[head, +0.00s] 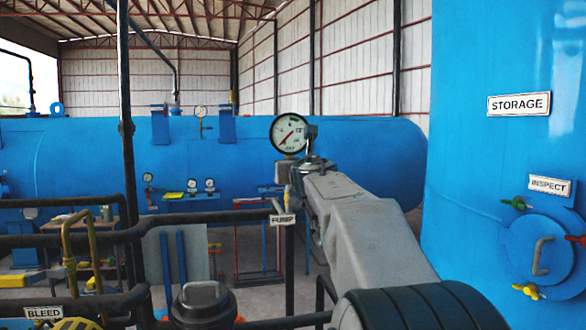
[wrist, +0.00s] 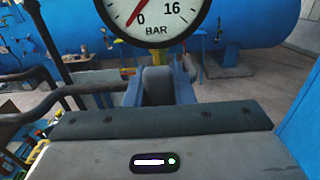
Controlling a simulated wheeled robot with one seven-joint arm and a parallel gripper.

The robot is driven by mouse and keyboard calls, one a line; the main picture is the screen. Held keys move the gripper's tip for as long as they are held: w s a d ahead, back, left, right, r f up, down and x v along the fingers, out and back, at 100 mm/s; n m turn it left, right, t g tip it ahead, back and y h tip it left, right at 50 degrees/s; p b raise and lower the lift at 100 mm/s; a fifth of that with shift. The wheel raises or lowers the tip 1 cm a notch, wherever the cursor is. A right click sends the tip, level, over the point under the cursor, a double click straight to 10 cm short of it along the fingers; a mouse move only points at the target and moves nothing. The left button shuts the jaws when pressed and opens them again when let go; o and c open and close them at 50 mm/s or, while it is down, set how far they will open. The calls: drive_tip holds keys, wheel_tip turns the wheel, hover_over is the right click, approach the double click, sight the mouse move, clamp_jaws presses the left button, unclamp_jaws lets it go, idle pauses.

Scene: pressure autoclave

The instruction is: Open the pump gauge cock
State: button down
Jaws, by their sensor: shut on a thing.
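The pump gauge (head: 289,133) is a round white dial on the pipe. It also shows large in the wrist view (wrist: 162,22), marked BAR, with its red needle by the 0. The PUMP tag (head: 282,219) hangs below it. My gripper (head: 292,172) is at the gauge stem just under the dial. In the wrist view my gripper (wrist: 157,85) is shut on the pump gauge cock, with a bit of yellow (wrist: 158,59) showing just beyond the fingers. The fingers hide most of the cock, so its handle angle cannot be told.
Dark pipes (head: 200,226) run below and left of the gauge. A BLEED tag (head: 43,312) is at lower left. The blue storage vessel (head: 480,170) stands close on the right, with a small hatch (head: 541,256). A long blue tank (head: 90,160) lies behind.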

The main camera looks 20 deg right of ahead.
idle(0.4)
drive_tip(key=c, duration=1.2)
unclamp_jaws()
drive_tip(key=shift+a, duration=0.1)
drive_tip(key=shift+c, duration=0.2)
drive_tip(key=shift+s, duration=0.1)
drive_tip(key=v, duration=1.3)
drive_tip(key=shift+s+p, duration=0.35)
drive_tip(key=shift+p, duration=0.05)
drive_tip(key=shift+f, duration=0.1)
